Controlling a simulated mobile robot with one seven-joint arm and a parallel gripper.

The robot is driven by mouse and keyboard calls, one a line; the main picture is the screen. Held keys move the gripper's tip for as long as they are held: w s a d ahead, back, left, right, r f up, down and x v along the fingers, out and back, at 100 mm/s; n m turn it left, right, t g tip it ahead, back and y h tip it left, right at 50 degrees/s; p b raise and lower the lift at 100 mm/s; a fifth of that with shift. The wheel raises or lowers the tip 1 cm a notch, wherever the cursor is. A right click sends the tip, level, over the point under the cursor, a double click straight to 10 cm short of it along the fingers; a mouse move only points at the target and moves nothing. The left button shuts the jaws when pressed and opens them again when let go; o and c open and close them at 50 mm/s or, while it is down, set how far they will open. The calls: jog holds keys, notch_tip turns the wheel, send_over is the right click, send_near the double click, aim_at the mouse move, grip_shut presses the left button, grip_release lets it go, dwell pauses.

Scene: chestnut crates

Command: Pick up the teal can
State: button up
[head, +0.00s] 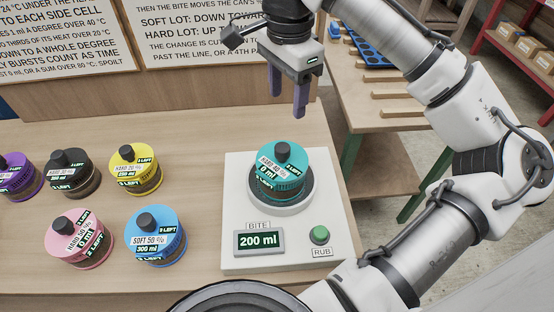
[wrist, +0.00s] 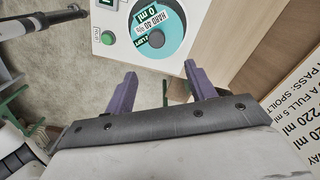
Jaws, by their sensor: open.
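The teal can (head: 281,171) stands upright in the round grey holder of a white device, with a black knob on its lid and labels reading "HARD 40 %" and "0 ml". It also shows in the wrist view (wrist: 176,48), beyond my fingers. My gripper (head: 288,104) is open and empty, with purple fingers pointing down, above and behind the can in the head view. The fingers are apart from the can. In the wrist view my gripper (wrist: 158,85) shows both fingers spread with nothing between them.
The white device (head: 240,200) has a display (head: 259,241) reading "200 ml" and a green button (head: 319,235). Purple, black, yellow, pink and blue cans (head: 155,237) stand to its left. Signs (head: 200,30) stand behind. A bench with a blue rack (head: 368,42) is at right.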

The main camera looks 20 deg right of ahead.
send_over(283, 146)
jog(key=f, duration=0.7)
jog(key=shift+w+d+f+p, duration=0.1)
jog(key=shift+d+f+p, duration=0.2)
jog(key=shift+f, duration=0.05)
jog(key=shift+a+f+p, duration=0.15)
jog(key=shift+f+p, duration=0.25)
jog(key=shift+f, duration=0.95)
jog(key=shift+a+f+p, duration=0.15)
jog(key=shift+f+p, duration=0.2)
jog(key=shift+f, duration=0.95)
grip_shut()
